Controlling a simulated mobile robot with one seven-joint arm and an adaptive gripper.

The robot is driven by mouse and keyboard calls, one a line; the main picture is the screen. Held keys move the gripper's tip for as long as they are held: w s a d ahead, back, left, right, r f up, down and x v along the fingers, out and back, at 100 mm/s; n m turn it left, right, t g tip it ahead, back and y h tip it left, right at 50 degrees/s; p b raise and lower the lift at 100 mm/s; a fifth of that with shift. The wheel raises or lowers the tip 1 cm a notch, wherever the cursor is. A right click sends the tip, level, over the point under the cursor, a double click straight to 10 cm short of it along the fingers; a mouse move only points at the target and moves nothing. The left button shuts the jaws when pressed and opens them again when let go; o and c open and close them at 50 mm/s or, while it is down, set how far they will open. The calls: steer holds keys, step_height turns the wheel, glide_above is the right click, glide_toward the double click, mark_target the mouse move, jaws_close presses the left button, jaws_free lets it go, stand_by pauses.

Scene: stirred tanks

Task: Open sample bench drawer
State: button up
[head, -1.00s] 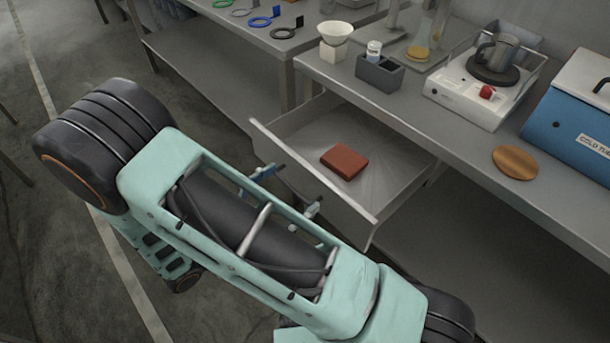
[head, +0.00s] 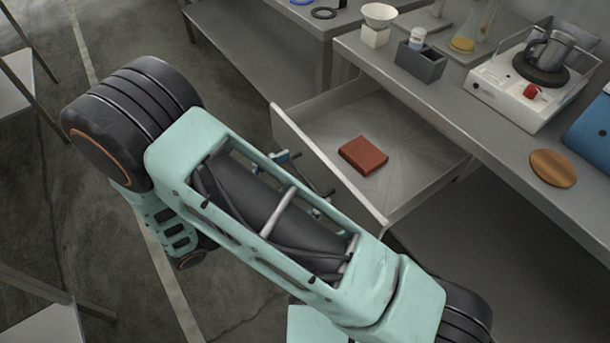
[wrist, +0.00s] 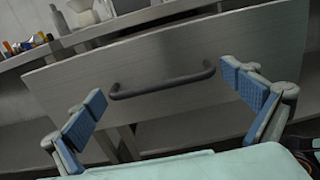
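The sample bench drawer stands pulled well out from under the bench in the head view, its pale front panel (head: 322,157) facing my arm. A reddish-brown block (head: 363,155) lies inside it. In the wrist view the drawer front (wrist: 120,65) fills the middle, with a dark bar handle (wrist: 163,85) across it. My gripper (wrist: 164,95) is open, its blue-padded fingers wide apart on either side of the handle and not closed on it. In the head view my gripper (head: 305,178) is just outside the drawer front, partly hidden by my arm.
The bench top (head: 480,135) carries a dark grey box (head: 420,62), a white funnel on a block (head: 378,22), a hot plate (head: 520,90) with a metal jug, and a round wooden disc (head: 552,168). Open floor lies left of my arm.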

steer(key=v, duration=1.2)
stand_by(0.3)
